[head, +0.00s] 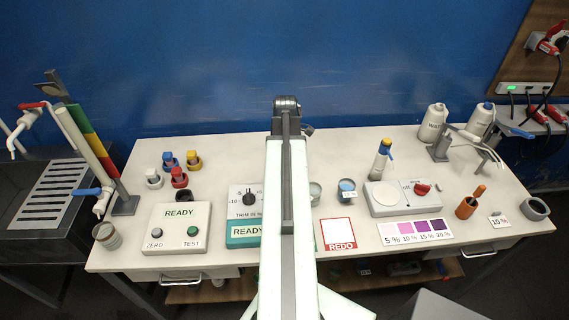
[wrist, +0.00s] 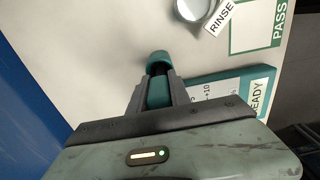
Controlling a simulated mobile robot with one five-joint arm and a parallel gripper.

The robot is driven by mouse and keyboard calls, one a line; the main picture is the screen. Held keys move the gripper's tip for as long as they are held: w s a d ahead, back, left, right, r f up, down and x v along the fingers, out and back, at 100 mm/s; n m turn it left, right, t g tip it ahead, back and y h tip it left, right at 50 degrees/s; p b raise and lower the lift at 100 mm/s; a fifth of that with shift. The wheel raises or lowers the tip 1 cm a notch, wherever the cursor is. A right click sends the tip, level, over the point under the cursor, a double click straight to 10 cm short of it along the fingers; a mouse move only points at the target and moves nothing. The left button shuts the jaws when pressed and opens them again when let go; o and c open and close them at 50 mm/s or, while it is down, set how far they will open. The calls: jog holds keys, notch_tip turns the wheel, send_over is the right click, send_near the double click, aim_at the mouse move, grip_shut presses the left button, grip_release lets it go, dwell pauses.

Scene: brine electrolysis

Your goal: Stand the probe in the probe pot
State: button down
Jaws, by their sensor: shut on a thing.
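My gripper (wrist: 160,82) is shut on a teal piece with a dark section, which I take to be the probe (wrist: 160,59). Its rounded teal end shows just beyond the fingertips. The rest is hidden by the fingers, so I cannot tell whether it touches the table or a pot. In the head view my arm hides both gripper and probe. I cannot identify the probe pot for sure. A small dark pot (head: 184,195) stands behind the left READY box. The teal READY meter (wrist: 230,88) lies just right of the gripper in the wrist view; it also shows in the head view (head: 243,235).
A RINSE beaker (wrist: 194,8) and PASS card (wrist: 258,28) lie beyond the gripper in the wrist view. Coloured-cap bottles (head: 178,178) stand left. Right are a REDO card (head: 338,234), white instrument (head: 397,198), orange pot (head: 466,208) and grey ring-like pot (head: 536,209).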

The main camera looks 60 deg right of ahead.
jog(key=c, duration=1.1)
grip_release()
notch_tip(320, 180, up, 8)
jog(key=p, duration=0.8)
jog(key=shift+s, duration=0.1)
jog(key=shift+f, duration=0.1)
